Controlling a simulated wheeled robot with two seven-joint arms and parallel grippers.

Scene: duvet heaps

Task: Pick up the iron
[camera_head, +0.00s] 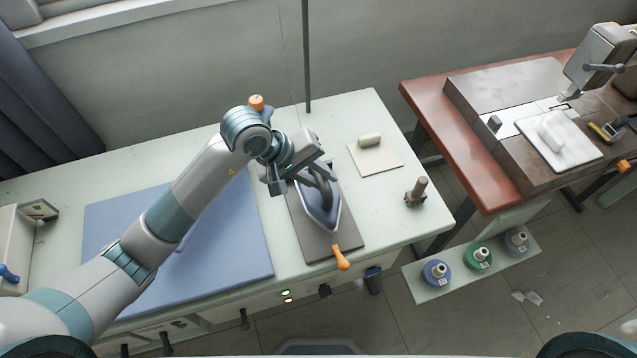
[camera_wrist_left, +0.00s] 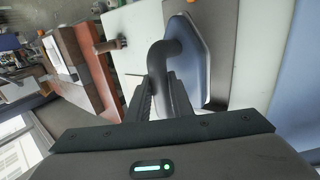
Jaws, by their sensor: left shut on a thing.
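The iron (camera_head: 318,206) has a blue-grey body, a pale rim and a dark handle. In the head view it is at a dark grey rest pad (camera_head: 350,239) on the pale green table. My left gripper (camera_head: 308,176) is at the iron's handle, its arm coming in from the left. The left wrist view shows the fingers (camera_wrist_left: 163,95) shut on the dark curved handle, with the iron's blue body (camera_wrist_left: 187,55) beyond. I cannot tell whether the iron touches the pad. My right gripper is not in view.
A blue mat (camera_head: 225,255) lies left of the pad. A cream square with a small roll (camera_head: 375,158) and a brown peg (camera_head: 416,190) are to the right. An orange-handled tool (camera_head: 341,258) is at the pad's front edge. A sewing table (camera_head: 480,180) stands farther right.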

